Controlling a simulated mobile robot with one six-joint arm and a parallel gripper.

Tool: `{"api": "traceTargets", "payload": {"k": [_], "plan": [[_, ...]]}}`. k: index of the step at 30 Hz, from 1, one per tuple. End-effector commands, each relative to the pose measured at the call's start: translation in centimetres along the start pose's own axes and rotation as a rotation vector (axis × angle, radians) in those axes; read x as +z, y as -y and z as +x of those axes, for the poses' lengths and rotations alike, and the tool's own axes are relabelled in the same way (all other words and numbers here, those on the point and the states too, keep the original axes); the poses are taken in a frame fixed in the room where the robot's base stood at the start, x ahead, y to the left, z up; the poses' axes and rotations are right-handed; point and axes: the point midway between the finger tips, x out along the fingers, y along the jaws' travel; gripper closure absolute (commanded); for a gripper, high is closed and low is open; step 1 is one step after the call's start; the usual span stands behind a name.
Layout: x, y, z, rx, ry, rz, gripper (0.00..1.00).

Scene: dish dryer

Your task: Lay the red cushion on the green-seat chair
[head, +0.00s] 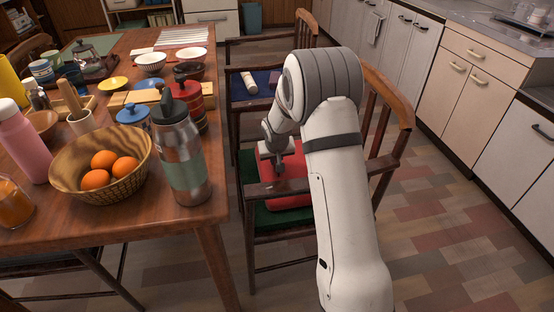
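The red cushion (292,200) is over the seat of the green-seat chair (262,219), beside the table's right edge. Green seat shows along its near and left sides. The cushion looks flat and on or very close to the seat; I cannot tell if its whole underside touches. The chair's dark armrest crosses in front of it. My gripper (278,166) points down at the middle of the cushion, at or just above its top. My arm hides the cushion's right part. The fingertips are too small to show whether they are open or shut on the cushion.
A blue-seat chair (262,83) with a white roll (249,83) on it stands behind. The wooden table (135,224) at left holds a steel bottle (181,150), a basket of oranges (75,172) and crockery. Cabinets (470,75) line the right. Floor at lower right is clear.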

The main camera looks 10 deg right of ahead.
Motion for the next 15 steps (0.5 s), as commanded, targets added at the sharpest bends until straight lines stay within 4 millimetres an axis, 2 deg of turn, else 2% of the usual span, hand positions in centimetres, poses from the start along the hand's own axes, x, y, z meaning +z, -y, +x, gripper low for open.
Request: {"api": "traceTargets", "payload": {"k": [1, 6, 15], "plan": [[-0.01, -0.01, 0.00, 0.000, 0.000, 0.000, 0.82], [-0.05, -0.04, -0.03, 0.000, -0.001, 0.000, 0.70], [-0.16, -0.09, -0.59, 0.000, -0.003, 0.001, 0.70]]}}
